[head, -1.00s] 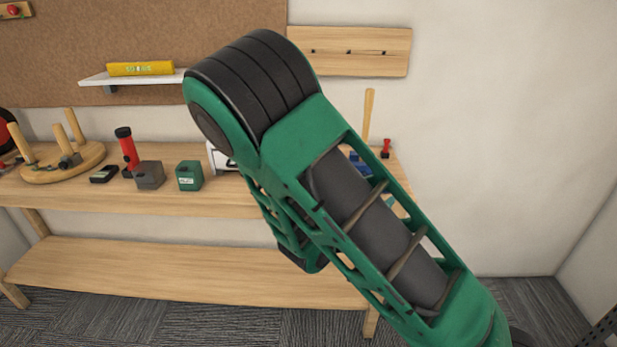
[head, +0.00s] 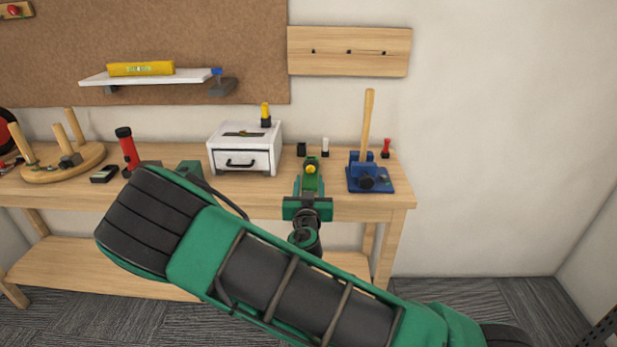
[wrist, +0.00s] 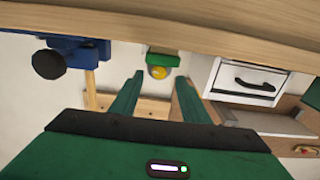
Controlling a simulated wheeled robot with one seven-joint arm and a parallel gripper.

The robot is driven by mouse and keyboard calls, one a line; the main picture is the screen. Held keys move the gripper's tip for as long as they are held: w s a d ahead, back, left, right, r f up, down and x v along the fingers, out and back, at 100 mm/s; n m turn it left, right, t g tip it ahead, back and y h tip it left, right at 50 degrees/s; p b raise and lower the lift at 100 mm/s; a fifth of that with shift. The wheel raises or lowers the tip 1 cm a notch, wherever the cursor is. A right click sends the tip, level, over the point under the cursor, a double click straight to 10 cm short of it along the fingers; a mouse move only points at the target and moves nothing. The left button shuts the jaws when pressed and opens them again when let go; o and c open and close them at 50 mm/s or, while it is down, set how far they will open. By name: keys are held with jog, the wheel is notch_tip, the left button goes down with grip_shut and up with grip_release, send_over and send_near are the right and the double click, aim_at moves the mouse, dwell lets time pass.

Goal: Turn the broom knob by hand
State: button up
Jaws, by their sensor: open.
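The dark round knob (head: 368,180) sits on the front of a blue holder (head: 384,184) at the right end of the bench. A wooden broom handle (head: 367,125) stands upright in that holder. In the wrist view, the knob (wrist: 49,64) and blue holder (wrist: 85,52) show at upper left. My gripper (head: 307,196) is at the bench's front edge, left of the knob and apart from it. In the wrist view, my gripper (wrist: 160,80) has its two green fingers spread with nothing between them.
A green block with a yellow ball (head: 311,169) is just beyond my gripper. A white drawer box (head: 245,150) stands left of it. Small black, white and red items (head: 386,148) stand behind. My arm hides part of the bench (head: 403,195). A wall shelf (head: 150,77) hangs above.

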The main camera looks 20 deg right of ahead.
aim_at(310, 172)
jog(key=shift+x, duration=2.35)
jog(key=c, duration=1.1)
jog(key=shift+o, duration=0.2)
